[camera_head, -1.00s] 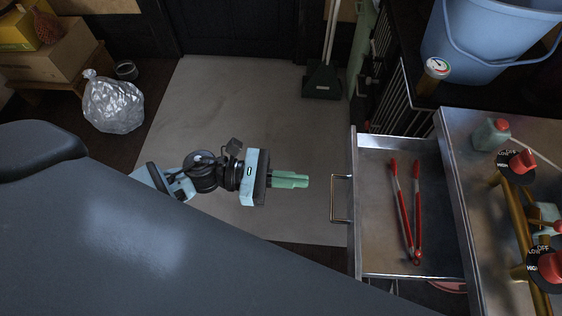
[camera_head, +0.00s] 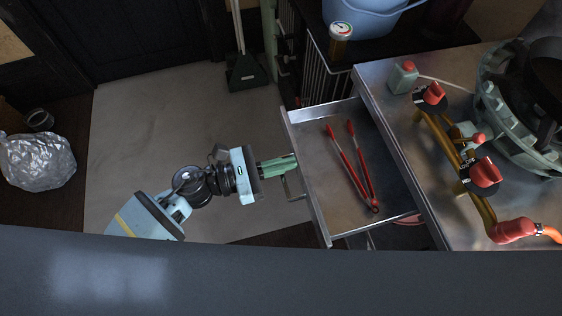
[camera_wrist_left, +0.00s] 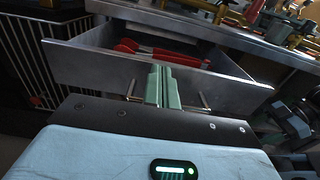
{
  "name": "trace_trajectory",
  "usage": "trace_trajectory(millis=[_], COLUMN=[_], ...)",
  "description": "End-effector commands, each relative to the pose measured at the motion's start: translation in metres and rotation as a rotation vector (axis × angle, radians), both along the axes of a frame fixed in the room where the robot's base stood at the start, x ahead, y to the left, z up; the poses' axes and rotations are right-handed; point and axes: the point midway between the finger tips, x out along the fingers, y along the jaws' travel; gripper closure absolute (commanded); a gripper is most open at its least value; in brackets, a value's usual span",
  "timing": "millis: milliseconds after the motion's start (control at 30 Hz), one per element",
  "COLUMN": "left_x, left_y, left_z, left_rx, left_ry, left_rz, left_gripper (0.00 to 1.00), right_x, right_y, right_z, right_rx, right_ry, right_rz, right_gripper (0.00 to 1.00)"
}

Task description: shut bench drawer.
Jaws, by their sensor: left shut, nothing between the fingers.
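The bench drawer (camera_head: 325,190) is metal and stands pulled out from the bench (camera_head: 372,84). Red tongs (camera_head: 352,170) lie inside it. My left gripper (camera_head: 295,162) is shut and empty, its green fingers pointing at the drawer front near the bar handle (camera_head: 290,186). In the left wrist view the fingers (camera_wrist_left: 163,86) lie between the two posts of the handle, in front of the drawer front (camera_wrist_left: 90,68). I cannot tell whether the fingertips touch the drawer front. My right gripper is not in view.
The bench top carries a burner with red knobs (camera_head: 484,172) and a small bottle (camera_head: 403,77). A dustpan (camera_head: 246,72) and a plastic bag (camera_head: 38,160) are on the floor. The pale mat (camera_head: 160,110) is clear.

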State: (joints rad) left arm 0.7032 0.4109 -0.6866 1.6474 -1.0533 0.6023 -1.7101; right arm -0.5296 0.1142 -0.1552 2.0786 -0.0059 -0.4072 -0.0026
Motion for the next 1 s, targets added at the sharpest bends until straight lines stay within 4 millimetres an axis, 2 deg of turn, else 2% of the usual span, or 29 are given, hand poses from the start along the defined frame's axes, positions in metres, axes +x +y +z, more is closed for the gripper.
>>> trace_trajectory(millis=[133, 267, 800, 1000], left_x=[0.001, 0.005, 0.041, 0.050], left_y=[-0.004, -0.018, -0.127, -0.155], left_z=[0.000, 0.000, -0.001, -0.001], left_rx=[-0.001, -0.003, -0.002, -0.001], left_ry=[0.000, -0.001, 0.000, 0.001], left_rz=[0.000, -0.002, -0.003, -0.002], left_gripper=[1.00, 1.00, 1.00, 1.00], right_x=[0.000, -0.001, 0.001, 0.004], right_y=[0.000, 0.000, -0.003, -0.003], right_z=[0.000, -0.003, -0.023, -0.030], right_rx=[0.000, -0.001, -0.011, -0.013], right_ry=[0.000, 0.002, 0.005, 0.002], right_rz=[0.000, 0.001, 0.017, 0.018], right_gripper=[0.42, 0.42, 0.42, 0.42])
